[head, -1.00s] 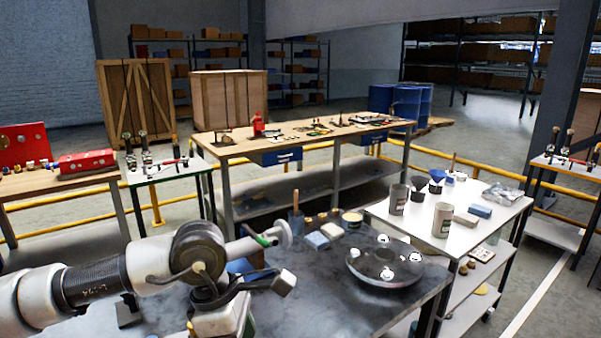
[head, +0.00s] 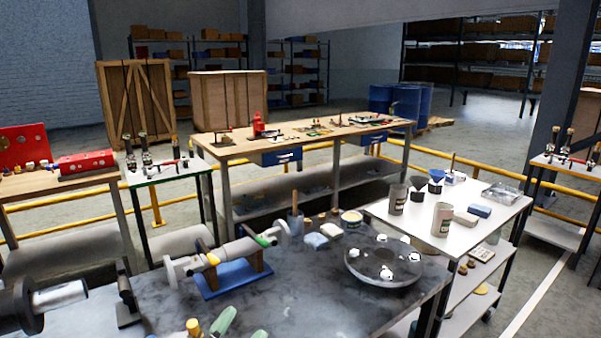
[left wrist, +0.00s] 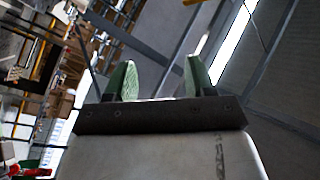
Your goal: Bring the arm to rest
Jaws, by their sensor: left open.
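My left gripper (head: 241,327) shows at the bottom edge of the head view as two pale green fingertips, spread apart with nothing seen between them. The rest of my left arm is out of that view. In the left wrist view the two green fingers (left wrist: 158,82) stand apart, with an empty gap between them. Beyond them are the building's wall and beams, seen tilted. The gripper appears in front of the dark bench (head: 310,300). My right gripper is not in view.
On the bench, a grey shaft assembly (head: 222,256) rests on a blue cradle (head: 232,281). A round metal disc (head: 383,264) lies to its right. A yellow-topped item (head: 193,327) is close left of my fingers. A white cart (head: 400,220) stands right.

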